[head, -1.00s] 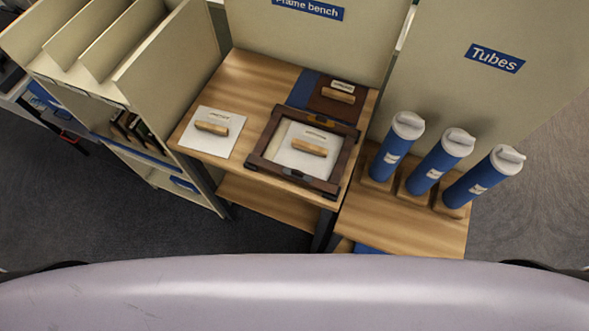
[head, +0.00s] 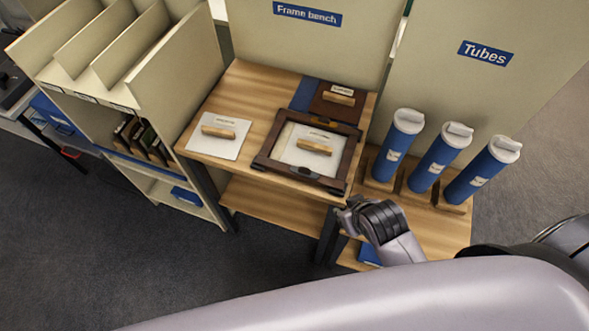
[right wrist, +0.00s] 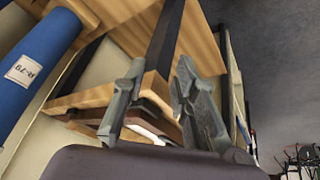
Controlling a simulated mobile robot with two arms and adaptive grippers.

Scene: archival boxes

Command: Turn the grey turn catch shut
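The dark wooden frame (head: 262,160) lies flat on the frame bench. A small grey catch (head: 304,171) sits on its front rail, and a brass-coloured catch (head: 322,122) is on its back rail. Whether the grey catch is turned open or shut is too small to tell. A white panel with a wooden handle (head: 314,146) lies inside the frame. My right gripper (head: 347,214) is just off the bench's front right corner, apart from the frame. In the right wrist view my right gripper (right wrist: 160,72) has its fingers apart, with nothing clearly held. My left gripper is not in view.
A white panel with a handle (head: 214,138) and a brown board (head: 334,105) lie on the bench (head: 248,90). Several blue tubes (head: 432,163) stand in wooden holders to the right. A shelf unit (head: 180,70) stands at left.

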